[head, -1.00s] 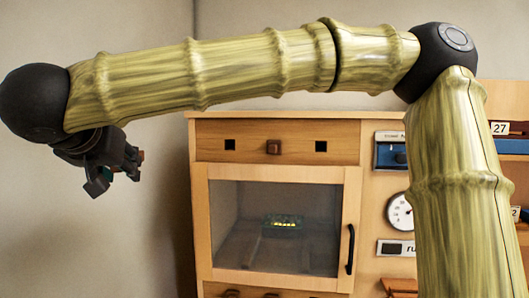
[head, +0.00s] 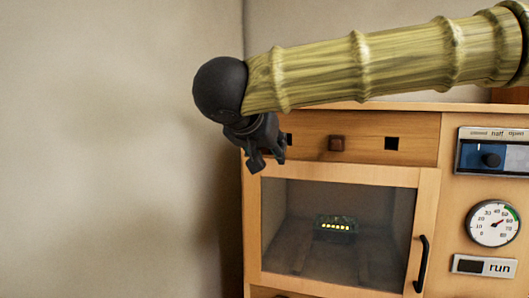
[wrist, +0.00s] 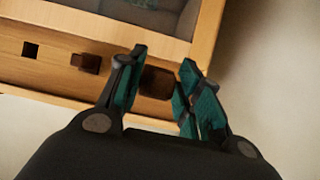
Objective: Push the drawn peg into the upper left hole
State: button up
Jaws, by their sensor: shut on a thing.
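The wooden panel (head: 365,136) across the cabinet top has a dark square upper left hole (head: 289,138), a brown peg (head: 336,143) standing out at its middle and a square right hole (head: 391,143). My gripper (head: 270,160) is in front of the panel's left end, close by the left hole. In the wrist view, turned about upside down, my gripper (wrist: 160,85) is shut on a dark brown peg (wrist: 157,83) between its teal-padded fingers. The panel's middle peg (wrist: 85,62) and right hole (wrist: 31,50) lie to its left. Whether the held peg touches the hole is unclear.
Below the panel is a glass door (head: 335,235) with a black handle (head: 422,263). A blue slider (head: 490,158), a dial gauge (head: 493,223) and a "run" plate (head: 485,266) are at right. Bare wall lies left of the cabinet.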

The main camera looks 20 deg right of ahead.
jog(key=shift+w+d, duration=0.4)
jog(key=shift+w, duration=0.2)
jog(key=shift+w+d, duration=0.35)
jog(key=shift+w, duration=0.2)
jog(key=shift+w+d, duration=0.2)
jog(key=shift+w, duration=0.1)
jog(key=shift+w+d+p, duration=0.5)
jog(key=shift+w+p, duration=0.25)
jog(key=shift+p, duration=0.1)
jog(key=shift+w+d+p, duration=0.45)
jog(key=shift+w+p, duration=0.25)
jog(key=shift+p, duration=0.1)
dwell(0.8)
jog(key=shift+p, duration=0.5)
dwell(0.8)
jog(key=shift+w+d+p, duration=0.6)
jog(key=shift+w+d, duration=0.05)
jog(key=shift+w, duration=0.3)
jog(key=shift+w+d+p, duration=0.6)
jog(key=shift+w, duration=0.3)
dwell(1.0)
